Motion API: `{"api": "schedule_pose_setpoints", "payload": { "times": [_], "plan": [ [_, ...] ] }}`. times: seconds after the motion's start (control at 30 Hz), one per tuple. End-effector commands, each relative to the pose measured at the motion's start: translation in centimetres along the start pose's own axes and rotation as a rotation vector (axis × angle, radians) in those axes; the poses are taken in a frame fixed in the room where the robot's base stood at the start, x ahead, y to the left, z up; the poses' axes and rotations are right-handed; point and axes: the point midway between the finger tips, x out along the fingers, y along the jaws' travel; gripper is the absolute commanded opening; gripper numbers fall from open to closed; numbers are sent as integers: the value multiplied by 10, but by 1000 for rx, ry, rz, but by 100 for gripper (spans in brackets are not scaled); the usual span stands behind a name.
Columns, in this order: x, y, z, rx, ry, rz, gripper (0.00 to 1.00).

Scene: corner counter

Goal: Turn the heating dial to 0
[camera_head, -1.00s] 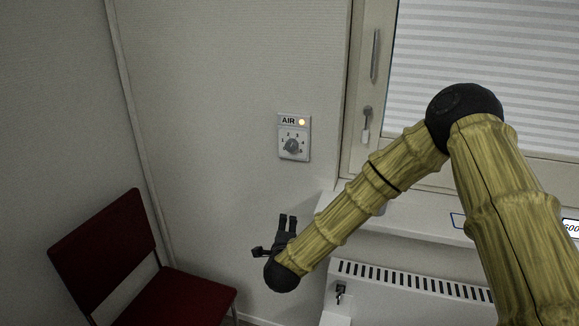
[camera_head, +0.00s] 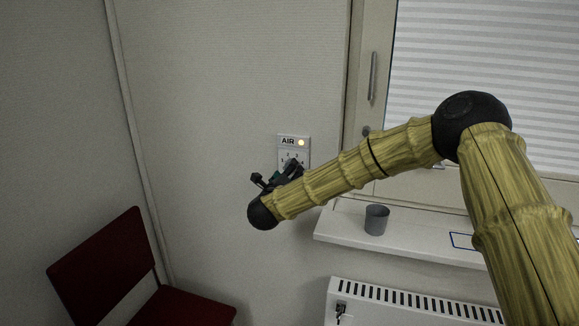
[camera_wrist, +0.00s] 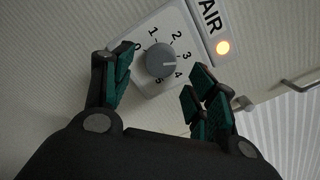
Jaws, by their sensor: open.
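A round grey dial (camera_wrist: 160,62) sits on a white wall panel (camera_wrist: 203,58) marked AIR, with numbers 0 to 5 around it. Its pale pointer line faces between 3 and 4. In the head view the panel (camera_head: 294,142) is on the wall left of the window, its lower part hidden by my gripper (camera_head: 291,169). In the wrist view my gripper (camera_wrist: 162,70) is open, with green-padded fingers on either side of the dial. I cannot tell whether they touch it. No label reading heating is visible; a small dark knob (camera_head: 341,308) is on the radiator.
A white sill (camera_head: 400,243) with a grey cup (camera_head: 376,219) lies right of and below my gripper. The radiator (camera_head: 415,303) is under it. A dark red chair (camera_head: 105,262) stands at lower left. The wall left of the panel is clear.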

Motion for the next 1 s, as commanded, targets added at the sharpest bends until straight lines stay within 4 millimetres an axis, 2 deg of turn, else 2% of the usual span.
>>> {"api": "schedule_pose_setpoints", "payload": {
  "times": [0.1,0.3,0.63,0.67,0.9,1.0],
  "plan": [
    [16,-2,2,0,0,-2,57],
    [30,-1,0,0,-1,0,57],
    [32,0,0,-1,-1,1,57],
    [32,0,0,-1,-1,1,54],
    [32,0,0,-1,-1,1,12],
    [32,0,0,-1,-1,1,12]
  ]
}}
